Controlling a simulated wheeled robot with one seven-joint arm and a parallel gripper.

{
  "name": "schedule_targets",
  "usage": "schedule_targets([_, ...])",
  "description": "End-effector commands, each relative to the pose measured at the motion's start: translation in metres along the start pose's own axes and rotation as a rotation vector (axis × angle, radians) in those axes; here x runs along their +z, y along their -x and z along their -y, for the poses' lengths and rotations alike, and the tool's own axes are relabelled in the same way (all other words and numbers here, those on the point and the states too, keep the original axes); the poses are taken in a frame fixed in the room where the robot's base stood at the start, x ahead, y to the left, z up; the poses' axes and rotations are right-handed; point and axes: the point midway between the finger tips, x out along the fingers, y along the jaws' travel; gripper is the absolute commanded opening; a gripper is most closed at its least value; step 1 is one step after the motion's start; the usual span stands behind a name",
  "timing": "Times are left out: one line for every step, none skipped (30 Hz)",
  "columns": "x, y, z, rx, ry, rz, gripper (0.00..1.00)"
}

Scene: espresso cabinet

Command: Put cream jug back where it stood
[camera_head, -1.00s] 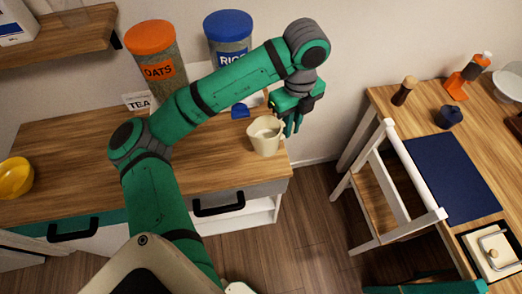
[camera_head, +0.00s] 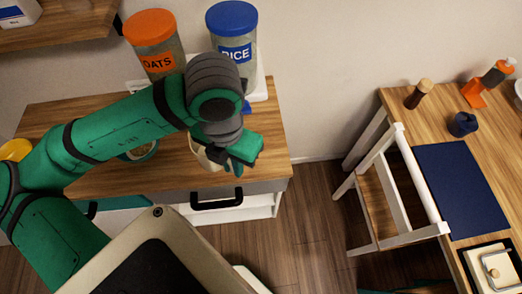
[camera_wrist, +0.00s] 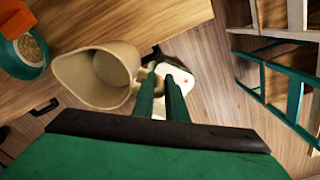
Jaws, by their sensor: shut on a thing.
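The cream jug (camera_head: 206,153) is over the wooden counter, near its front edge, and partly hidden behind my gripper in the head view. In the wrist view the jug (camera_wrist: 98,76) shows its open mouth, left of my fingers, with its handle side toward them. My gripper (camera_head: 232,168) is shut on the jug at its handle side; the exact grip is hard to see. The fingers also show in the wrist view (camera_wrist: 162,98). I cannot tell whether the jug's base touches the counter.
A green bowl (camera_head: 150,155) stands left of the jug on the counter (camera_head: 95,182). Oats (camera_head: 152,45) and rice (camera_head: 233,45) jars stand behind. A yellow bowl (camera_head: 15,149) is far left. The counter's right end is bare. A chair (camera_head: 395,195) and table stand right, across a floor gap.

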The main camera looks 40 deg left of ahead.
Motion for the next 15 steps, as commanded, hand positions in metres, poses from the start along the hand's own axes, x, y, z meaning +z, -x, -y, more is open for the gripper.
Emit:
schedule_targets([0.001, -0.001, 0.001, 0.001, -0.005, 0.000, 0.00])
schedule_targets([0.003, -0.002, 0.002, 0.000, -0.008, -0.001, 0.00])
schedule_targets([0.006, -0.004, 0.004, 0.001, -0.010, -0.002, 0.00])
schedule_targets([0.010, -0.006, 0.006, 0.001, -0.011, -0.002, 0.00])
schedule_targets([0.015, -0.008, 0.008, 0.001, -0.012, -0.002, 0.00])
schedule_targets([0.022, -0.012, 0.012, 0.001, -0.012, -0.002, 0.00])
schedule_targets([0.028, -0.014, 0.015, 0.001, -0.013, -0.003, 0.00])
schedule_targets([0.033, -0.017, 0.017, 0.001, -0.012, -0.003, 0.00])
schedule_targets([0.041, -0.021, 0.021, 0.001, -0.013, -0.002, 0.00])
schedule_targets([0.046, -0.024, 0.024, 0.000, -0.012, -0.003, 0.00])
schedule_targets([0.052, -0.026, 0.026, 0.001, -0.012, -0.002, 0.00])
schedule_targets([0.059, -0.030, 0.030, 0.001, -0.011, -0.002, 0.00])
schedule_targets([0.064, -0.033, 0.033, 0.000, -0.011, -0.002, 0.00])
schedule_targets([0.070, -0.035, 0.035, 0.001, -0.010, -0.002, 0.00])
schedule_targets([0.077, -0.039, 0.038, 0.002, -0.011, -0.002, 0.00])
